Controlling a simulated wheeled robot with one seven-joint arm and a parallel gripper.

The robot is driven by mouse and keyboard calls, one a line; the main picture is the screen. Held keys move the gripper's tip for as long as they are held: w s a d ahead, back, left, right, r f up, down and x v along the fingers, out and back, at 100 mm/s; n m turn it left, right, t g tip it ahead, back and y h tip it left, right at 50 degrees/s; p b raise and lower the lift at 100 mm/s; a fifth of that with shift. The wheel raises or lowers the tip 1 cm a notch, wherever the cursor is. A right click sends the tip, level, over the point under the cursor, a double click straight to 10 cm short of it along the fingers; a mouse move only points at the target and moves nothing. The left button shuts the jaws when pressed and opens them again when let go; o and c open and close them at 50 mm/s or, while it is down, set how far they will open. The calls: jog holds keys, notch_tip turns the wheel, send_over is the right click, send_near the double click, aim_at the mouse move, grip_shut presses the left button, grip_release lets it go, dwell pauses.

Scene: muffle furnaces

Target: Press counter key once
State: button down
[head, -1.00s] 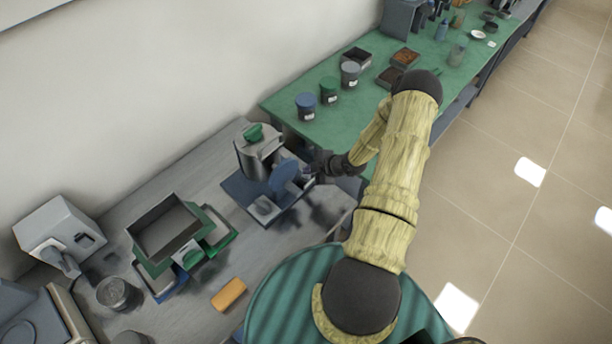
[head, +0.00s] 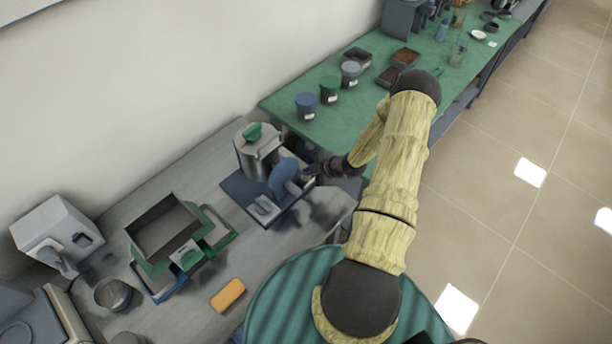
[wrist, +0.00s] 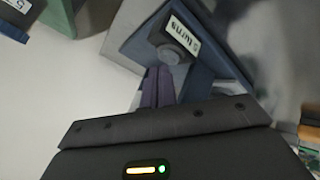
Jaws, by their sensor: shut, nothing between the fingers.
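A device with a blue base (head: 238,188), a grey cylinder with a green knob (head: 253,132) and a blue rounded part (head: 283,171) stands on the grey bench. My gripper (head: 311,172) is at the right side of this device, close to the blue part. In the wrist view my fingers (wrist: 157,84) are shut and empty, with tips beside a blue-grey housing.
A green bench top (head: 290,98) with several lidded jars lies beyond the device. The tiled floor at right is clear.

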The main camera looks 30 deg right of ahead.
aim_at(309, 177)
jog(key=shift+f+b, duration=0.45)
jog(key=shift+f, duration=0.05)
dwell(0.4)
jog(key=shift+r, duration=0.15)
jog(key=shift+r+p, duration=0.5)
jog(key=shift+r, duration=0.25)
jog(key=shift+r+p, duration=1.55)
jog(key=shift+r, duration=1.05)
